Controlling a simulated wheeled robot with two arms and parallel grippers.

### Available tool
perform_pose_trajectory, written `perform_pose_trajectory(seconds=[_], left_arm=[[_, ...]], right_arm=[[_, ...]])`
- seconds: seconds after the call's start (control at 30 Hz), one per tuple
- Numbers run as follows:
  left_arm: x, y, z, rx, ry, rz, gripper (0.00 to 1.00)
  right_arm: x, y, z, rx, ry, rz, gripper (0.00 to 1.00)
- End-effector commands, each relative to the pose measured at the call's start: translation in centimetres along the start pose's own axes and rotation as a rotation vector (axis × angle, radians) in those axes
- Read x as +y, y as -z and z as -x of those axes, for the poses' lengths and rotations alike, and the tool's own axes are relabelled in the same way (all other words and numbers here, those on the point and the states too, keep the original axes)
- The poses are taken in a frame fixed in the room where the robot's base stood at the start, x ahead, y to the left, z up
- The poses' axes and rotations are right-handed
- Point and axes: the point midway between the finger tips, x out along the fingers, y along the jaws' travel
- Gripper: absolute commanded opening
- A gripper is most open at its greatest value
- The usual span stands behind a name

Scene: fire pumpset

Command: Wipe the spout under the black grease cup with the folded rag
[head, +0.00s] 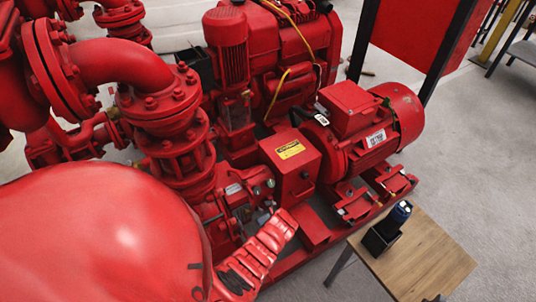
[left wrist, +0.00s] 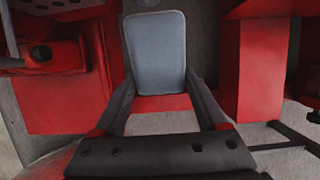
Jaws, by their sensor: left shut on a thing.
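The folded rag (left wrist: 155,50) is a flat grey-blue pad with rounded corners in the left wrist view. My left gripper (left wrist: 158,78) is shut on it, with a black finger along each side, and the rag reaches out beyond the fingertips. In the head view I cannot make out this gripper or the rag. I cannot surely pick out the black grease cup or the spout in either view. Red machine parts surround the rag in the left wrist view; whether it touches any of them is unclear. My right gripper is not in view.
A red motor (head: 395,115) and red pump pipes (head: 165,115) stand on a red base. A small wooden table (head: 425,262) at the lower right carries a dark bottle-like object (head: 399,215) in a black holder.

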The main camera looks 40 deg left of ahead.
Motion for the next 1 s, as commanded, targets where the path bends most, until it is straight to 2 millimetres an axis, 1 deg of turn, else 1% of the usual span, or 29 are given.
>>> perform_pose_trajectory(seconds=[0.03, 0.53, 0.63, 0.87, 1.0], left_arm=[[0.0, 0.4, 0.3, 0.0, 0.0, -0.001, 0.41], [0.0, 4.2, 1.6, -0.001, -0.002, 0.0, 0.41], [0.0, 4.6, 1.7, 0.0, -0.002, 0.001, 0.41], [0.0, 4.6, 1.7, -0.001, -0.001, 0.002, 0.41], [0.0, 4.2, 1.5, -0.001, -0.001, 0.002, 0.41]], right_arm=[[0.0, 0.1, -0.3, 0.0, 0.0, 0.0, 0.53], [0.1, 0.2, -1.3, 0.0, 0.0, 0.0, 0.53], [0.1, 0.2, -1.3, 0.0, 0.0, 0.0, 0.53], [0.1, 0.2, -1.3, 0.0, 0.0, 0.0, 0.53], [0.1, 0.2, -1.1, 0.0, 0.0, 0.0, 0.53]])
